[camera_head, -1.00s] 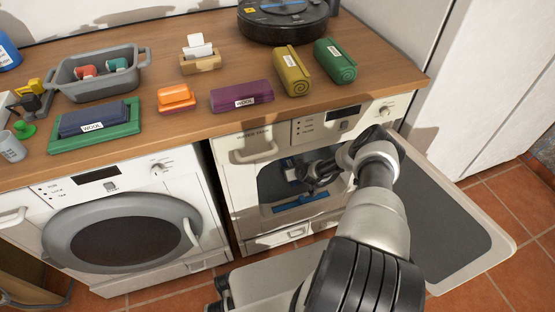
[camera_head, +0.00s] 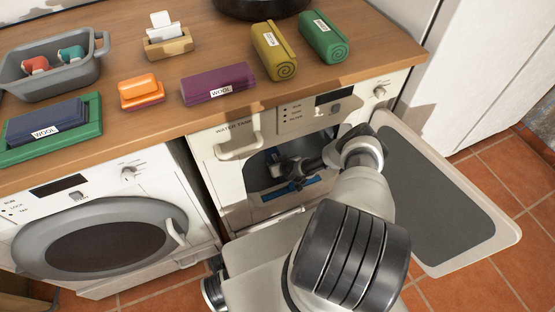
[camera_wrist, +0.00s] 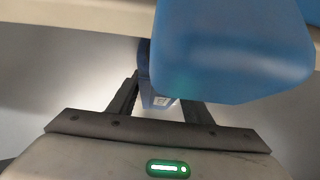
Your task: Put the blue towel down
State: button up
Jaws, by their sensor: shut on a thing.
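My gripper (camera_head: 284,168) is inside the open drum of the right-hand machine (camera_head: 228,165), low in its opening. In the wrist view my gripper (camera_wrist: 157,88) is shut on the blue towel (camera_wrist: 158,101), a blue piece with a small pale label between the fingers. Most of the towel is hidden. A larger smooth blue shape (camera_wrist: 228,50) close to the lens covers the upper right of that view; I cannot tell whether it is part of the same towel. In the head view a blue strip (camera_head: 293,189) lies just below my gripper at the opening's lower edge.
The machine's round-cornered door (camera_head: 440,190) stands open on the right. The wooden counter (camera_head: 150,112) above holds a purple roll (camera_head: 218,84), orange pieces (camera_head: 141,91), yellow (camera_head: 273,52) and green (camera_head: 322,38) rolls, and a grey basket (camera_head: 50,82). A closed washer (camera_head: 110,235) stands left.

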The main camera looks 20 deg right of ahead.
jog(key=shift+w, duration=0.1)
jog(key=shift+f, duration=0.15)
jog(key=o, duration=1.2)
jog(key=shift+f, duration=0.1)
jog(key=shift+s+r, duration=0.2)
jog(key=shift+r, duration=0.25)
jog(key=p+v, duration=0.5)
jog(key=v, duration=0.6)
jog(key=shift+s, duration=0.25)
jog(key=shift+r, duration=0.1)
